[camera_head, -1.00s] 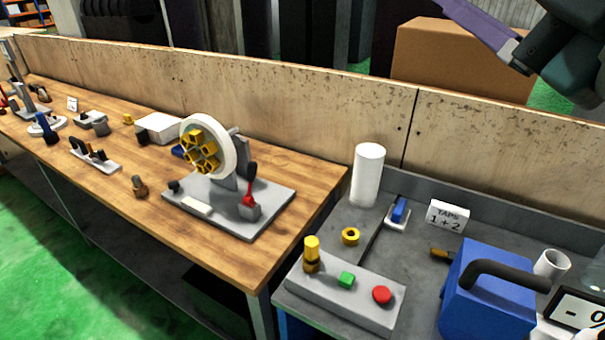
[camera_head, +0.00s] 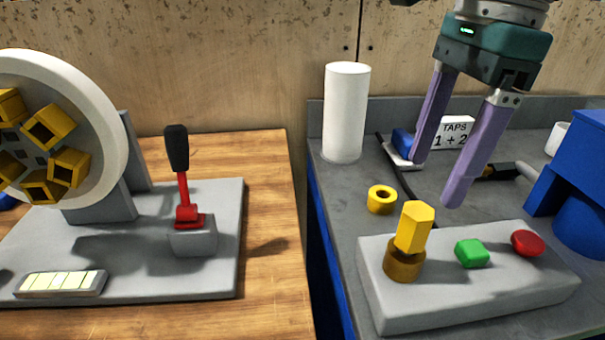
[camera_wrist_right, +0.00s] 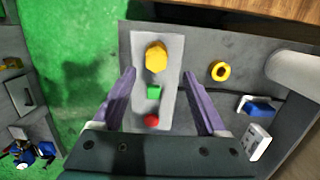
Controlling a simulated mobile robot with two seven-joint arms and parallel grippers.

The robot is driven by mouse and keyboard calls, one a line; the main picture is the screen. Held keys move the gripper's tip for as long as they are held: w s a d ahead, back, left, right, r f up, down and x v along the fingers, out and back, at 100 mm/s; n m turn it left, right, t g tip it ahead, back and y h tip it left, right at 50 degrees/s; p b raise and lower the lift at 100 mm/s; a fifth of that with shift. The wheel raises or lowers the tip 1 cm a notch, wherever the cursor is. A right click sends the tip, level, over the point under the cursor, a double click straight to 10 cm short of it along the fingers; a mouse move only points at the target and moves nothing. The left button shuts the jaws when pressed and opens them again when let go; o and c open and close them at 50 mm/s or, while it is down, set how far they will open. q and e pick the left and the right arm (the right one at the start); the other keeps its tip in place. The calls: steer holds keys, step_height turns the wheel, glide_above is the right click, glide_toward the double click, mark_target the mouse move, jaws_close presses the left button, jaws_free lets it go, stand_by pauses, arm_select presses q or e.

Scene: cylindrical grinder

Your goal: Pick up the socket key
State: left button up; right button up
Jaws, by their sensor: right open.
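A yellow six-sided piece (camera_head: 414,228) stands upright in a brown round collar (camera_head: 404,262) at the left end of a grey block; it looks like the socket key, though no label confirms this. It also shows in the right wrist view (camera_wrist_right: 156,57), seen from above. My right gripper (camera_head: 435,182) is open and empty, its two purple fingers pointing down, above and behind the block. In the right wrist view the fingers (camera_wrist_right: 158,80) spread either side of the block, with the yellow piece beyond their tips. My left gripper is not in view.
A green button (camera_head: 472,253) and a red button (camera_head: 528,243) sit on the same grey block. A yellow ring (camera_head: 382,199), a white cylinder (camera_head: 346,112) and a "TAPS 1 + 2" sign (camera_head: 454,132) stand behind. A blue box (camera_head: 578,170) is at right.

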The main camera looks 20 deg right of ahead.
mark_target(421, 210)
steer(key=shift+s+f, duration=0.2)
steer(key=shift+f, duration=1.05)
steer(key=f, duration=0.4)
steer(key=a+f+p, duration=0.1)
steer(key=f, duration=0.1)
steer(key=shift+c, duration=0.2)
steer(key=shift+a, duration=0.1)
jaws_close()
